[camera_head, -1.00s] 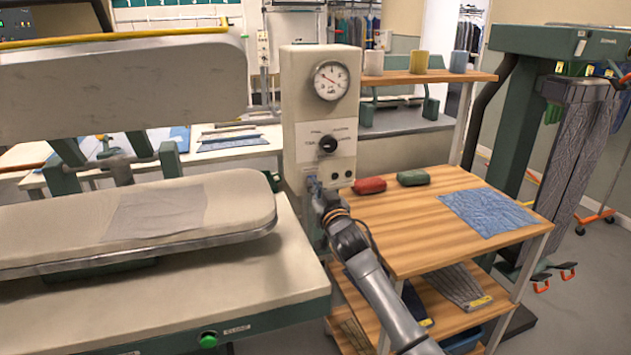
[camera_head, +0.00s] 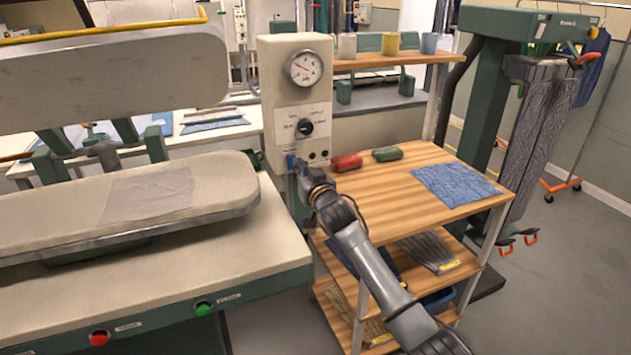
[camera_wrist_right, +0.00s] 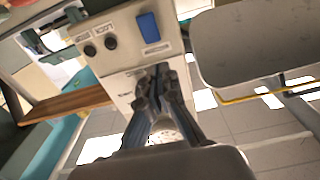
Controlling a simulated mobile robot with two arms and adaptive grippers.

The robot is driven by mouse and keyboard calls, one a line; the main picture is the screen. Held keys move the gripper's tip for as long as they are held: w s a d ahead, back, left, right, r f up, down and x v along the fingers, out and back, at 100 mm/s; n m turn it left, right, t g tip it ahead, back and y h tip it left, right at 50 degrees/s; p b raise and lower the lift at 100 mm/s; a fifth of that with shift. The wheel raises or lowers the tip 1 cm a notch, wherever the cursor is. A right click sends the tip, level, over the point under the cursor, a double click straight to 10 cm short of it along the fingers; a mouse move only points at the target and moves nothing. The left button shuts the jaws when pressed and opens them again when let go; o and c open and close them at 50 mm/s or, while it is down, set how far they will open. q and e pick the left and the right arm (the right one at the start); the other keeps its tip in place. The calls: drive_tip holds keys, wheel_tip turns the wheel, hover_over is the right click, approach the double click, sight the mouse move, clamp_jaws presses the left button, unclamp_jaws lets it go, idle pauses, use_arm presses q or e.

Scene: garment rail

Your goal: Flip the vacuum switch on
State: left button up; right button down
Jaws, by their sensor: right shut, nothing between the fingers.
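The cream control box (camera_head: 268,90) stands upright between the press and the wooden shelf. It carries a round gauge (camera_head: 305,67), a black rotary knob (camera_head: 305,128) and a blue rocker switch (camera_head: 291,162) low on its face. The blue switch also shows clearly in the right wrist view (camera_wrist_right: 149,27); its label is too small to read. My right gripper (camera_head: 299,169) is shut and empty, close to the switch at its lower right. In the wrist view the fingertips (camera_wrist_right: 160,76) are apart from the switch in the picture. My left gripper is not in view.
The garment press with its padded lower board (camera_head: 225,190) stands to the left. A green button (camera_head: 204,309) and a red button (camera_head: 99,338) are on its front edge. The wooden shelf (camera_head: 370,190) at right holds red and green items and blue cloth (camera_head: 455,184).

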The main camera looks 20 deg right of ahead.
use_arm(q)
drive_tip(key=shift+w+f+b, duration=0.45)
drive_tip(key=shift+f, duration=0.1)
use_arm(e)
drive_tip(key=s, duration=0.7)
drive_tip(key=shift+s+d+r, duration=0.15)
drive_tip(key=shift+s+d, duration=0.15)
drive_tip(key=shift+s, duration=0.1)
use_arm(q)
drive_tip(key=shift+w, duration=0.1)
use_arm(e)
drive_tip(key=shift+w, duration=0.1)
